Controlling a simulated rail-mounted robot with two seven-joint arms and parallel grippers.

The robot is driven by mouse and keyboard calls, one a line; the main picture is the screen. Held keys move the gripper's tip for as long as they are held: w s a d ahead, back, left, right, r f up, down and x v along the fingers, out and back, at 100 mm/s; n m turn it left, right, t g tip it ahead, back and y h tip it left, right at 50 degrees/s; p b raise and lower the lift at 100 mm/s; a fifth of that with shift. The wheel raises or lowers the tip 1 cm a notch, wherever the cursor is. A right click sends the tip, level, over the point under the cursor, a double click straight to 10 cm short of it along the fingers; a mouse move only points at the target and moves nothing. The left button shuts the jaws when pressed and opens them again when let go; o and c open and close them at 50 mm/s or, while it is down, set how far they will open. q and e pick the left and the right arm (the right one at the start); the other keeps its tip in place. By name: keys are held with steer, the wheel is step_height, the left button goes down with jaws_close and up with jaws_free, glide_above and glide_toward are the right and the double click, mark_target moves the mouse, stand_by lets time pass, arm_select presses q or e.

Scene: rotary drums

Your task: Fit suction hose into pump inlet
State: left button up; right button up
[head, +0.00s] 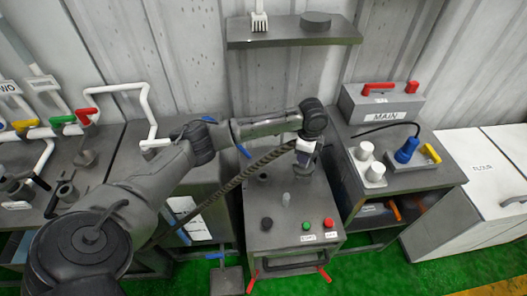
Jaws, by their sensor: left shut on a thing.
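A dark, ribbed suction hose (232,184) runs diagonally from the lower left up to my left gripper. My left gripper (304,158) is shut on the hose's end, above the rear right part of the grey pump cabinet (257,222). The fingers and hose end are small and partly hidden by the wrist. A short pale upright piece (286,199) stands on the cabinet top. A dark round fitting shows at its rear left. I cannot tell which one is the pump inlet. My right gripper is out of view.
A bench to the right holds a MAIN box (395,104), white cups and a blue plug (406,150). A shelf (293,40) hangs above.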

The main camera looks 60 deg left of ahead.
arm_select(q)
steer(key=s+a+f+m, duration=0.3)
steer(key=a+f, duration=0.2)
steer(key=a, duration=0.3)
steer(key=s+a+f+m+b, duration=0.1)
steer(key=s+a+f+m, duration=0.2)
steer(key=a+f, duration=0.2)
steer(key=a, duration=0.3)
steer(key=shift+a+f, duration=0.25)
steer(key=shift+f, duration=0.05)
steer(key=shift+f+b, duration=1.25)
steer(key=shift+f, duration=1.7)
steer(key=shift+p, duration=0.3)
